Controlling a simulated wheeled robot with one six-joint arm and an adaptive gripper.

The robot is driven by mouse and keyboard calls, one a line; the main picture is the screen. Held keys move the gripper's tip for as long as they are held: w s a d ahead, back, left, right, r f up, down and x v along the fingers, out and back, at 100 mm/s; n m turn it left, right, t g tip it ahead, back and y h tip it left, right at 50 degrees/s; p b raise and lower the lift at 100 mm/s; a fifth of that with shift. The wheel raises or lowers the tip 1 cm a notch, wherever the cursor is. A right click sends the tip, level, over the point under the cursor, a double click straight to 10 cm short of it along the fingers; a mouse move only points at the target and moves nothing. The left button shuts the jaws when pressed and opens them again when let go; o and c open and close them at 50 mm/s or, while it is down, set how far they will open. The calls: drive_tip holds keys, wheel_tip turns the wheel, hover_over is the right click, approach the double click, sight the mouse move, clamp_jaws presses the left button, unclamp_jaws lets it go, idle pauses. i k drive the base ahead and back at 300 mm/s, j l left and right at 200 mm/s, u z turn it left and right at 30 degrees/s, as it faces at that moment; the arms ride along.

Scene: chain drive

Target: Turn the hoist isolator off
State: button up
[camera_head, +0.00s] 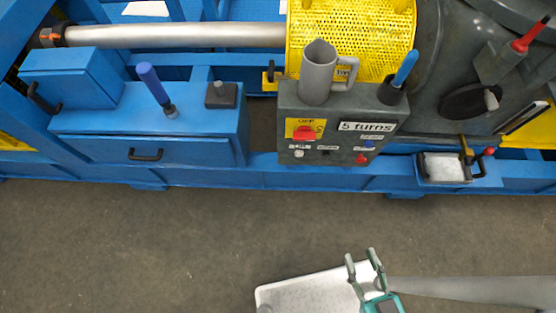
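The hoist isolator (305,132) is a red handle on a yellow plate, on the front of a grey control box (340,150) at the upper middle. The word OFF shows on the plate above the handle. The handle looks to lie sideways, but it is too small to tell its setting for sure. My gripper (361,256) is at the bottom, well below and to the right of the isolator in the picture. Its two fingers are apart, with nothing between them.
A grey mug (318,75) and a dark cup with a blue-handled tool (404,70) stand on the box. A "5 turns" label (367,126), small buttons and a red knob (361,159) are on its front. A blue drawer cabinet (150,135) stands left. The floor in front is clear.

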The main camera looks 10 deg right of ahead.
sight(305, 133)
drive_tip(key=k+j, duration=0.1)
drive_tip(key=j, duration=0.2)
drive_tip(key=k+j, duration=0.1)
drive_tip(key=j, duration=0.25)
drive_tip(key=k+j, duration=0.15)
drive_tip(key=j, duration=0.15)
drive_tip(key=k+j, duration=0.1)
drive_tip(key=j, duration=0.2)
drive_tip(key=u, duration=0.05)
